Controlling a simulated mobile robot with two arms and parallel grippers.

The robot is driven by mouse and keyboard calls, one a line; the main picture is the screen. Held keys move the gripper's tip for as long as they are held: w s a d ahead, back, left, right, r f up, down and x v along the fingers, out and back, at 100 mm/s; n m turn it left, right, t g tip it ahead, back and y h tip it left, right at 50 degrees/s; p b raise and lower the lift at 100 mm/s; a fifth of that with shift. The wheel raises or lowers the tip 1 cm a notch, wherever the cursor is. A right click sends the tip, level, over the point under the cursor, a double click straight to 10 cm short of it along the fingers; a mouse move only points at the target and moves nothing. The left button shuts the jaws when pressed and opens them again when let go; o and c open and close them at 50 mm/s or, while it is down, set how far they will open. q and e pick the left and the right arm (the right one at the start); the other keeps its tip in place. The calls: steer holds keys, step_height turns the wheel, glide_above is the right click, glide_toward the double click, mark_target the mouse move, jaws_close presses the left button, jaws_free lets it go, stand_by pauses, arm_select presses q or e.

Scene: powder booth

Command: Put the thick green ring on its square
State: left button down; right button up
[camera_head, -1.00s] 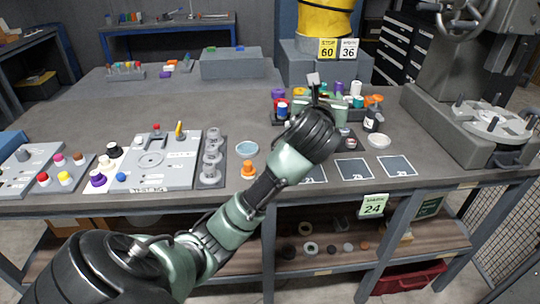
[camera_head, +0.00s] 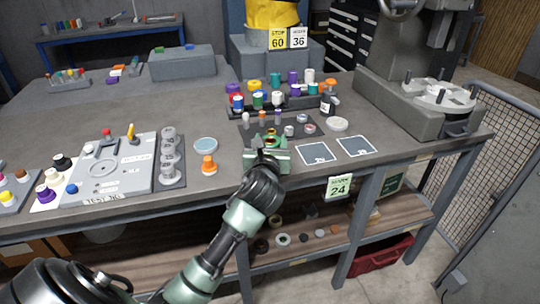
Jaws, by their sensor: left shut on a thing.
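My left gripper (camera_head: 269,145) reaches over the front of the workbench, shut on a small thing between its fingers. That thing looks like the green ring (camera_head: 270,138), though it is small and partly covered by the fingers. Two dark squares with white outlines, the middle square (camera_head: 316,153) and the right square (camera_head: 356,146), lie bare to the right of the gripper. The third square, at the left of the row, is hidden under my gripper. My right gripper is not in view.
A dark mat (camera_head: 297,131) with small parts lies behind the gripper. A rack of coloured bottles (camera_head: 275,96) stands behind it. An orange-topped part (camera_head: 209,166) and a blue dish (camera_head: 205,145) are to the left. A grey machine (camera_head: 420,105) stands at the right.

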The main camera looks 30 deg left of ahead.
arm_select(q)
steer(key=shift+f+b, duration=0.35)
steer(key=shift+f, duration=1.6)
steer(key=shift+f, duration=0.15)
steer(key=c, duration=0.6)
jaws_free()
steer(key=shift+o, duration=0.2)
steer(key=shift+s+d, duration=0.1)
steer(key=shift+s, duration=0.15)
steer(key=v, duration=1.1)
steer(key=shift+s+d, duration=0.2)
steer(key=shift+s, duration=0.05)
